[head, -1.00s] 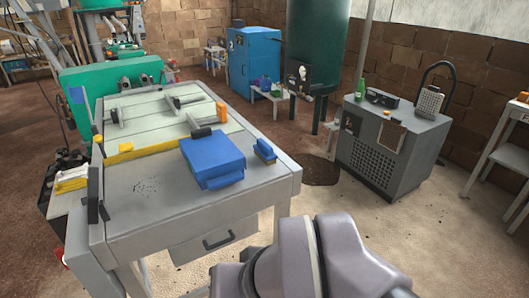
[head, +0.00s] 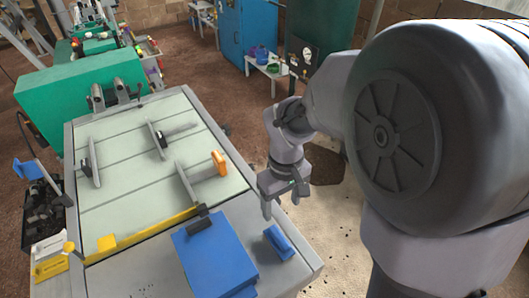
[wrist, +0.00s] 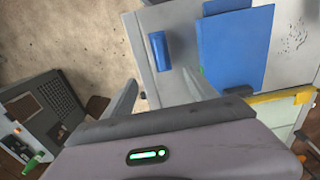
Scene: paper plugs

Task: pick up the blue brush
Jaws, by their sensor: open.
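The blue brush (head: 279,242) lies on the grey table top near its right edge, just right of a larger blue block (head: 216,258). In the wrist view the brush (wrist: 160,50) lies beyond my fingers, left of the blue block (wrist: 233,50). My gripper (head: 282,204) is open and empty. It hangs above and beyond the brush in the head view, fingers pointing down, apart from it. The finger tips also show in the wrist view (wrist: 160,82).
The table (head: 243,210) carries a pale slatted bed with dark clamps, an orange piece (head: 219,162) and a yellow bar (head: 150,236). A dark handle lies at the blue block's far edge. A grey cabinet (wrist: 42,110) stands on the floor away from the table.

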